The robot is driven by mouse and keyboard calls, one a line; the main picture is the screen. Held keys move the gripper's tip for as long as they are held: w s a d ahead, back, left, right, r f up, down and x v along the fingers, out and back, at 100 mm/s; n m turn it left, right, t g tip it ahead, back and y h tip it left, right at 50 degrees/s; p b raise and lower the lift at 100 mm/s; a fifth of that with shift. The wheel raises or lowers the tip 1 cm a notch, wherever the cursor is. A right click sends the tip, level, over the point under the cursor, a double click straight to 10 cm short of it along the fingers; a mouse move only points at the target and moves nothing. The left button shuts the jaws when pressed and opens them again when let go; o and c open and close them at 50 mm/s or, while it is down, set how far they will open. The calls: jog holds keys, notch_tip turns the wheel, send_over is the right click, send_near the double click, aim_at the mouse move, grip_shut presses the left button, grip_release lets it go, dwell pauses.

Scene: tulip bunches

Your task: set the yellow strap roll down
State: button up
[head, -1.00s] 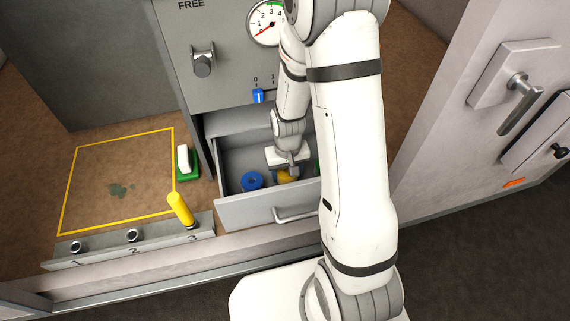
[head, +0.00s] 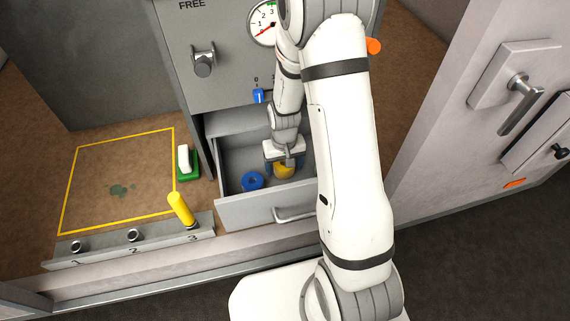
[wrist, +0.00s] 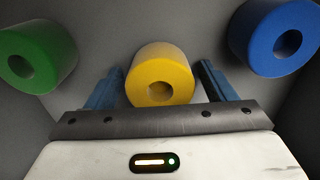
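The yellow strap roll (head: 284,172) rests in the open drawer, below my gripper. In the wrist view the yellow roll (wrist: 160,76) lies between the two blue fingertips, its round hole facing me. My gripper (wrist: 162,80) is open, with a narrow gap visible on the right side of the roll and a very slim one on the left. In the head view my gripper (head: 284,162) hangs over the drawer and hides part of the roll.
A blue roll (wrist: 281,38) lies to the right and a green roll (wrist: 37,56) to the left in the wrist view. The grey drawer's front wall (head: 265,206) stands close by. A yellow-handled tool (head: 181,208) stands in the rack left of the drawer.

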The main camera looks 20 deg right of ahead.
notch_tip(320, 180, up, 12)
jog(key=r+p, duration=0.1)
jog(key=s+d+r+t, duration=0.1)
jog(key=s+r+t, duration=0.1)
jog(key=s+r, duration=1.2)
jog(key=shift+s+r, duration=0.25)
jog(key=shift+s, duration=1)
jog(key=shift+r+p, duration=0.1)
jog(key=shift+p, duration=0.2)
jog(key=shift+t, duration=0.3)
jog(key=p+v, duration=0.1)
jog(key=v, duration=0.1)
jog(key=p+v, duration=0.2)
jog(key=w+p+v, duration=0.1)
jog(key=p, duration=0.1)
jog(key=shift+s+r, duration=0.1)
jog(key=shift+r, duration=0.4)
